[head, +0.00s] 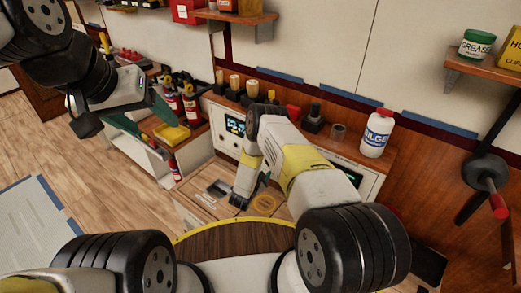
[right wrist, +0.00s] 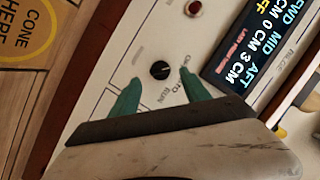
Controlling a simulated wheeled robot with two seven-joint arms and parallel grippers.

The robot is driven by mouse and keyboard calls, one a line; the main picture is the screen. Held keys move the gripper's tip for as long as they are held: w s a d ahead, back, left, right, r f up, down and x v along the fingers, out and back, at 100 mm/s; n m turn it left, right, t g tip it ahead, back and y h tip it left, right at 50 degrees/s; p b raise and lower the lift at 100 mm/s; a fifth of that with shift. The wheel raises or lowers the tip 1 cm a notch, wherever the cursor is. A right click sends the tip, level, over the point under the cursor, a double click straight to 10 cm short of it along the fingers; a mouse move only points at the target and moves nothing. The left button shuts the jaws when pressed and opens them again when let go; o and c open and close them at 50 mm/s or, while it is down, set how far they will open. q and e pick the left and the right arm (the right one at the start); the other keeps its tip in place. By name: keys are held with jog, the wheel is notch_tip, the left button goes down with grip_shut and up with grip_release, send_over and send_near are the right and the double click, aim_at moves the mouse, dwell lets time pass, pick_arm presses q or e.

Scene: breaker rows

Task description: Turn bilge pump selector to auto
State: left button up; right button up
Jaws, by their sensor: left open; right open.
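The selector is a small round black knob (right wrist: 160,70) on a white panel (right wrist: 130,45) in the right wrist view. Small printed labels, one reading RUN, stand around it; which way it points is too small to tell. My right gripper (right wrist: 160,87) is open, its green fingertips on either side of the knob with a gap to each. Whether they touch the panel I cannot tell. In the head view my right forearm hides the knob. My left gripper (head: 140,117) is open and empty at the upper left, away from the panel.
A lit level display (right wrist: 245,40) and a red button (right wrist: 194,8) are near the knob. A white bottle (head: 376,134) stands on the ledge above. Fire extinguishers (head: 190,105) stand at left.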

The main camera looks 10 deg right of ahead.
aim_at(267, 164)
jog(key=shift+x, duration=2)
grip_shut()
